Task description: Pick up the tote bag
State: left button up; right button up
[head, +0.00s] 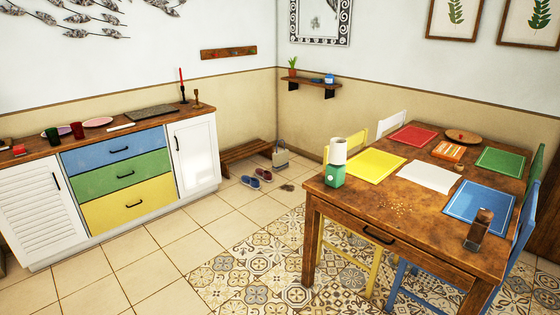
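A small tote bag (280,157) with a pale body and a dark blue-grey handle is near the back corner. It is upright at the right end of a low wooden bench (245,151). I cannot tell whether it stands on the bench or on the floor in front. Neither of my grippers shows in the head view.
Shoes (257,180) lie on the floor before the bench. A wooden table (400,203) with coloured mats stands at right, with chairs around it. A cabinet (120,178) lines the left wall. The tiled floor (190,247) between them is clear.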

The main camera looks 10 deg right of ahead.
aim_at(280, 159)
jog(key=i+l+u, duration=0.1)
jog(key=i, duration=0.4)
jog(key=i+l, duration=0.15)
jog(key=i, duration=0.4)
jog(key=i+l+u, duration=0.15)
jog(key=i, duration=0.35)
jog(key=i+l+u, duration=0.1)
jog(key=i+l, duration=0.15)
jog(key=i, duration=0.25)
jog(key=i+j+u, duration=0.1)
jog(key=i, duration=0.7)
jog(key=i+j+u, duration=0.15)
jog(key=i, duration=0.7)
jog(key=i+l+z, duration=0.25)
jog(key=z, duration=0.2)
jog(key=i+z, duration=0.9)
jog(key=i+j+z, duration=0.2)
jog(key=i+z, duration=0.25)
jog(key=i+l+z, duration=0.1)
jog(key=i, duration=0.8)
